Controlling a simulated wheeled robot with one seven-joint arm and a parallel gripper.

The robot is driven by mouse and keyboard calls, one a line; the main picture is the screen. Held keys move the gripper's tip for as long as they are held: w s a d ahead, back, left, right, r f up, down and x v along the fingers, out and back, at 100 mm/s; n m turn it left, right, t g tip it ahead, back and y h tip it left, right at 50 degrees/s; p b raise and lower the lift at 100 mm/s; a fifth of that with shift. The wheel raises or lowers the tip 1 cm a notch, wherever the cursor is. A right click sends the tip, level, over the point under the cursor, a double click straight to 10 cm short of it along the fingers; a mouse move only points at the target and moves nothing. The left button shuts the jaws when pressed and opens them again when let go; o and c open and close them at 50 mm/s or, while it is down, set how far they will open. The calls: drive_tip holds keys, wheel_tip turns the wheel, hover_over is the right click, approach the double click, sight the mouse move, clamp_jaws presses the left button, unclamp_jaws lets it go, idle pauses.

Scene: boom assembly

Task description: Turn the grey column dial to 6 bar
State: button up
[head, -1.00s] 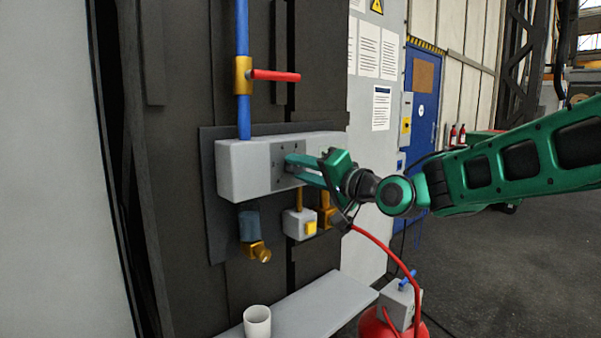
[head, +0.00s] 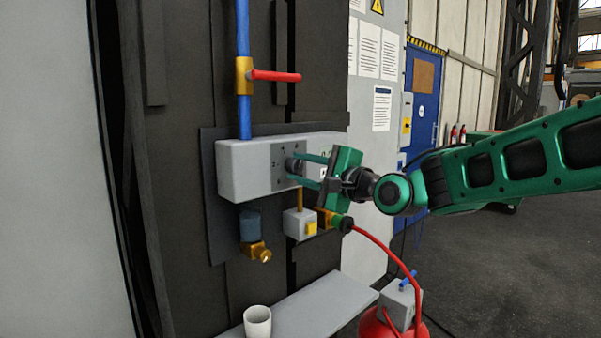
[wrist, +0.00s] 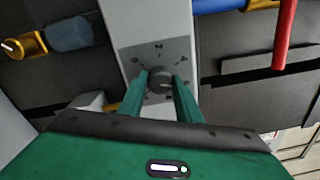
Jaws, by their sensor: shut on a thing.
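The grey column dial (head: 290,167) is a round dark-grey knob on a darker square plate on the light-grey box of the column. In the wrist view, the dial (wrist: 160,76) sits in the middle of its plate, with digits around it. A short pale mark on its face appears to point to the picture's right; the digit there is too small to read surely. My gripper (head: 294,168) has one green finger above and one below the dial. The wrist view shows my gripper (wrist: 161,82) shut on the dial from both sides.
Above the box is a blue pipe (head: 243,40) with a red lever (head: 275,75). Below hang a small box with a yellow button (head: 311,228) and a brass valve (head: 259,253). A red hose (head: 385,248) runs down right. A white cup (head: 257,321) stands on the shelf (head: 315,305).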

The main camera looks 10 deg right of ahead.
drive_tip(key=shift+w+d+f+m, duration=0.2)
drive_tip(key=shift+d+m, duration=0.15)
drive_tip(key=shift+m, duration=0.35)
drive_tip(key=o, duration=1)
drive_tip(key=shift+o, duration=0.3)
drive_tip(key=shift+a, duration=0.1)
drive_tip(key=shift+s+r, duration=0.1)
drive_tip(key=shift+s, duration=0.05)
drive_tip(key=v, duration=1)
drive_tip(key=shift+s, duration=0.2)
drive_tip(key=shift+d, duration=0.25)
